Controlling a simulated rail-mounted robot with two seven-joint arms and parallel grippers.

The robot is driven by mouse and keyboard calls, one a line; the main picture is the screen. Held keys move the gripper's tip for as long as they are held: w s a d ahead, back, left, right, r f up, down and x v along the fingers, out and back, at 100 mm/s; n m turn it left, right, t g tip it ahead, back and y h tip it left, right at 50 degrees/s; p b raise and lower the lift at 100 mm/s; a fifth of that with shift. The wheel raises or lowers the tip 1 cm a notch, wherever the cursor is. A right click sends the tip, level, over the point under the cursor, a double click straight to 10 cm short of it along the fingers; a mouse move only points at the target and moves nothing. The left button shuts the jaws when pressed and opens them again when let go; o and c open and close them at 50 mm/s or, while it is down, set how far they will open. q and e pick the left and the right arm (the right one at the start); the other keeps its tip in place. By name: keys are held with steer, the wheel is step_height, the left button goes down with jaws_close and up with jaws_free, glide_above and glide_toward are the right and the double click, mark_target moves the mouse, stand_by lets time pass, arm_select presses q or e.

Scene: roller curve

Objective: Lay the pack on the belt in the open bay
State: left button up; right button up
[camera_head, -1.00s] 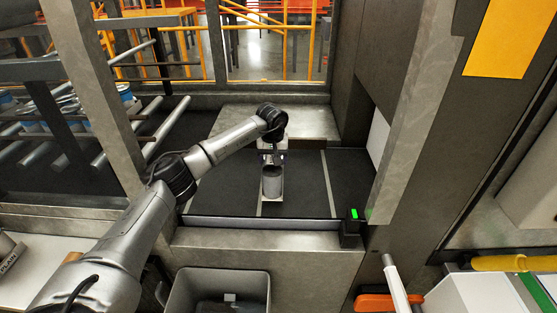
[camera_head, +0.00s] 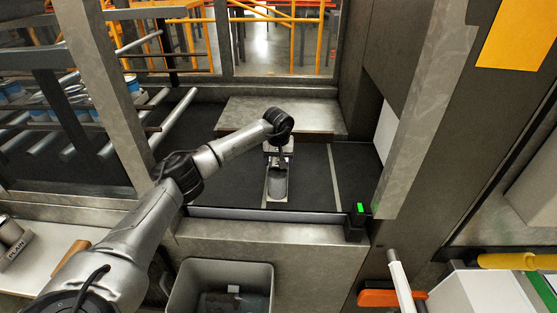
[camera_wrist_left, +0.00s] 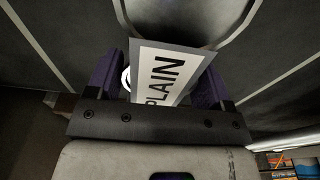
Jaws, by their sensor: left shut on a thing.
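The pack (camera_head: 277,188) is a grey rounded item on a pale backing, held over the dark belt (camera_head: 232,185) behind the front rail. My left gripper (camera_head: 278,160) is shut on its far end. In the left wrist view, the pack's white label (camera_wrist_left: 165,76) reading PLAIN sits between the purple fingers of the left gripper (camera_wrist_left: 160,85). Pale lines on the belt run to either side of the pack in that view. Whether its underside touches the belt cannot be told. My right gripper is out of view.
A front rail (camera_head: 270,215) edges the belt, with a green-lit block (camera_head: 360,208) at its right end. A grey bin (camera_head: 180,300) stands below. Posts (camera_head: 115,110) and a wall flank the opening. Another PLAIN-labelled item (camera_head: 14,238) is at lower left.

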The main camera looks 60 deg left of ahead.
arm_select(q)
steer(key=o, duration=1.2)
steer(key=shift+f, duration=0.1)
steer(key=o, duration=0.4)
steer(key=shift+o, duration=0.2)
step_height(320, 180, up, 12)
steer(key=d+p, duration=0.1)
steer(key=p, duration=0.1)
steer(key=shift+s, duration=0.4)
